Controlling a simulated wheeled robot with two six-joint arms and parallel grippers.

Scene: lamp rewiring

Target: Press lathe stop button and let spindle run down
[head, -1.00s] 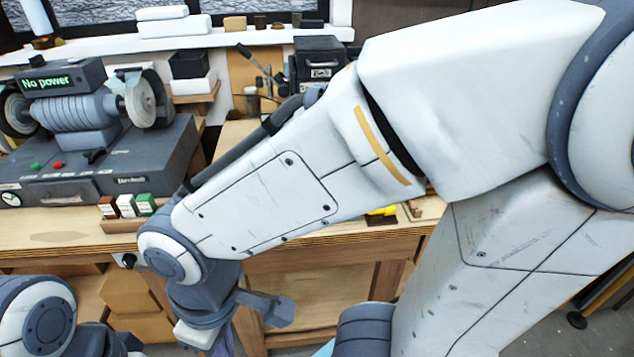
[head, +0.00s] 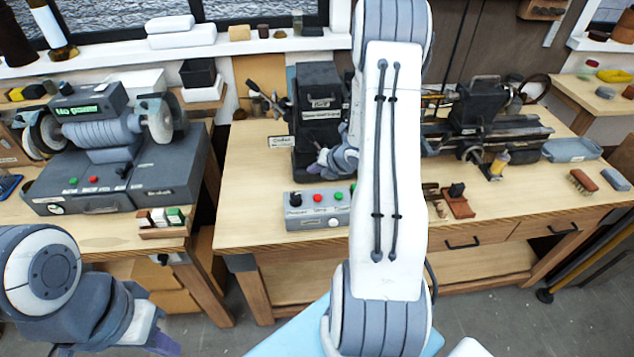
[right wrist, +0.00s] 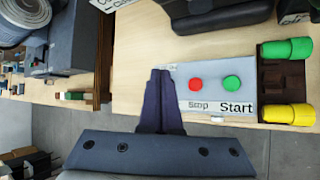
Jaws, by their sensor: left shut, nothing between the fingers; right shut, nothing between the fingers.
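The lathe's grey control box (head: 322,222) stands at the bench front, with a red button (head: 318,198), a green button (head: 337,196) and a black knob. The right wrist view shows the red button (right wrist: 195,84) labelled Stop, beside the green Start button (right wrist: 232,82). My right gripper (right wrist: 161,73) is shut and empty, its tips showing left of the red button; contact cannot be told. The lathe headstock (head: 318,105) stands behind the box; my right arm hides the spindle area. My left gripper (head: 160,342) is shut and empty at the lower left.
A bench grinder (head: 110,135) with a "No power" display stands on the left bench. Small bottles (head: 160,217) sit in a rack at its front. Another machine (head: 485,130) and a brush (head: 583,181) are on the right side of the bench. Floor shows between the benches.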

